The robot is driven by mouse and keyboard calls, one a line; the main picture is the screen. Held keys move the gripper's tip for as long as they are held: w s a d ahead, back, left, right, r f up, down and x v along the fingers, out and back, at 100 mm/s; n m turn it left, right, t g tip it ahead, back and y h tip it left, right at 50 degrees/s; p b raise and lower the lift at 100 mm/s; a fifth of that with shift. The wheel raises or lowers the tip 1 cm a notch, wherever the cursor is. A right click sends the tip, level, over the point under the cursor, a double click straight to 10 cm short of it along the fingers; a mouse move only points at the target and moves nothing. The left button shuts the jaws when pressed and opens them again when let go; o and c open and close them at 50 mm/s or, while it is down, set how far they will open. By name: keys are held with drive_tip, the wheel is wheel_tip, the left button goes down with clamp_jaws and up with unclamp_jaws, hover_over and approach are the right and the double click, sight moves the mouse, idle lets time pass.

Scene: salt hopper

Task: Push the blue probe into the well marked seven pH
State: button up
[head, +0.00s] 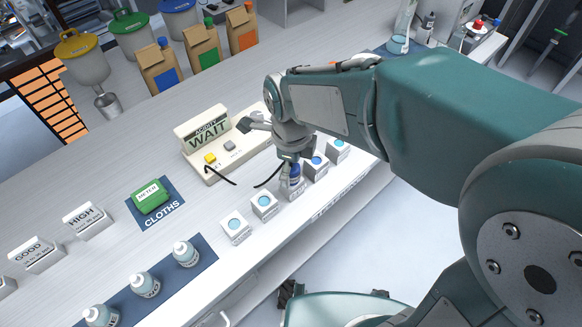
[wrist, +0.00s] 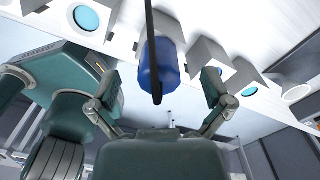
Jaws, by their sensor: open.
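The blue probe (head: 294,174) stands upright at the middle white well block (head: 291,190) in the row along the bench's front edge. How deep it sits is not clear, and the block's marking is too small to read. In the wrist view the blue probe (wrist: 164,68) lies between the spread fingers, with its black cable crossing in front. My gripper (head: 291,156) is just above the probe's top in the head view; in the wrist view its fingers are apart on both sides of the probe, with gaps. The acidity meter (head: 208,134) reads WAIT.
Other white wells with blue liquid stand on both sides, including one to the left (head: 264,207) and one to the right (head: 316,164). A green box (head: 149,195) sits on the cloths mat. White bottles (head: 186,253) stand at the front left. The bench's front edge is close.

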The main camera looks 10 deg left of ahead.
drive_tip(key=shift+r, duration=2.4)
wheel_tip(320, 180, up, 12)
drive_tip(key=s+d+f+n+t, duration=0.2)
drive_tip(key=s+d+f+n, duration=0.1)
drive_tip(key=d+n, duration=0.7)
drive_tip(key=s+d+f+n+t, duration=0.3)
drive_tip(key=s+d+n, duration=0.2)
drive_tip(key=d+n, duration=0.5)
drive_tip(key=shift+s+t, duration=0.15)
drive_tip(key=shift+t, duration=0.15)
